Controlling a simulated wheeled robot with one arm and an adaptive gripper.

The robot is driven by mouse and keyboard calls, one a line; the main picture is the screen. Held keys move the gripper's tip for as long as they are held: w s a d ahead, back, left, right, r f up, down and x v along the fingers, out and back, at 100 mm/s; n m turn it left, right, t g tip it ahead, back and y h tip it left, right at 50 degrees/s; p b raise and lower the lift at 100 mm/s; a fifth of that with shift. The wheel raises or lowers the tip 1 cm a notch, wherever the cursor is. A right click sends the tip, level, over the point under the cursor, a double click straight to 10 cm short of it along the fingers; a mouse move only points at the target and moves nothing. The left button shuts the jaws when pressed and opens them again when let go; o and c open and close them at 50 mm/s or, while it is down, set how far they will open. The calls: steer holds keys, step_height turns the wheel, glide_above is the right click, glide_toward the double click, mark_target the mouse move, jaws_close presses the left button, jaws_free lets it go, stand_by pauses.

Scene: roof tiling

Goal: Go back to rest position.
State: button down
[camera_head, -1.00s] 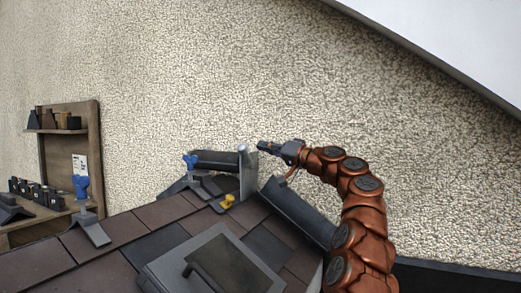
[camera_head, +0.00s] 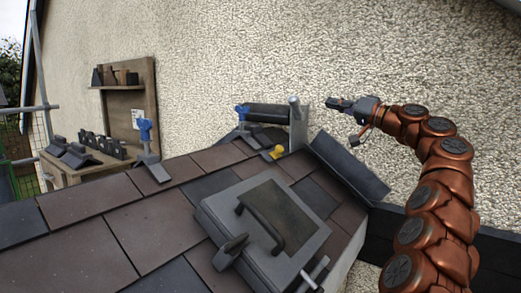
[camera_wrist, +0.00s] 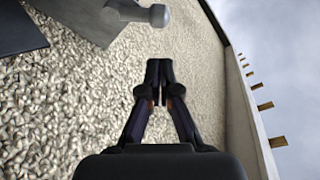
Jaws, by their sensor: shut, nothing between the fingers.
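My gripper (camera_head: 338,104) is in the air in front of the pebbled wall, to the right of the upright grey plate (camera_head: 299,128) at the roof's ridge. It points left in the head view and is apart from the plate. In the wrist view the fingertips (camera_wrist: 160,72) are together with nothing between them. My copper-coloured arm curves up from the lower right. The roof (camera_head: 115,205) of brown and dark grey tiles lies to the left and below the gripper.
A grey hatch with a black handle (camera_head: 262,215) lies on the roof. Blue clamps (camera_head: 145,130), a yellow knob (camera_head: 277,152) and a dark ridge piece (camera_head: 264,115) are near the ridge. A wooden shelf (camera_head: 127,105) with tile pieces stands at left. The wall behind is bare.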

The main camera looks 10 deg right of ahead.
steer(key=s+a+r+n+g+y+p, duration=0.1)
steer(key=s+a+g+p, duration=0.2)
steer(key=a, duration=0.5)
steer(key=s+a+r+g+p, duration=0.2)
steer(key=a+g+p, duration=0.15)
steer(key=a, duration=0.45)
steer(key=s+a+f+n+g+h+p, duration=0.1)
steer(key=s+a+f+g+h+p, duration=0.2)
steer(key=s+a, duration=0.35)
steer(key=s+a+f+n+g+p, duration=0.1)
steer(key=s+a+f+g+p, duration=0.15)
steer(key=s+a+p, duration=0.45)
steer(key=s+d+f+g+h+p, duration=0.15)
steer(key=s+f, duration=0.25)
steer(key=s, duration=0.4)
steer(key=s+d+f+g+h+p, duration=0.1)
steer(key=s+f+h+p, duration=0.2)
steer(key=s, duration=0.5)
steer(key=s+d+f+m+g+h+p, duration=0.1)
steer(key=s+d+f+h+p, duration=0.1)
steer(key=s+d, duration=0.4)
steer(key=s+d+f+g+h+p, duration=0.2)
steer(key=s+d+f+h+p, duration=0.1)
steer(key=s, duration=1)
steer(key=d+f+p, duration=0.1)
steer(key=d+p, duration=0.1)
steer(key=d, duration=0.1)
steer(key=shift+f+m, duration=0.3)
steer(key=shift+m, duration=0.1)
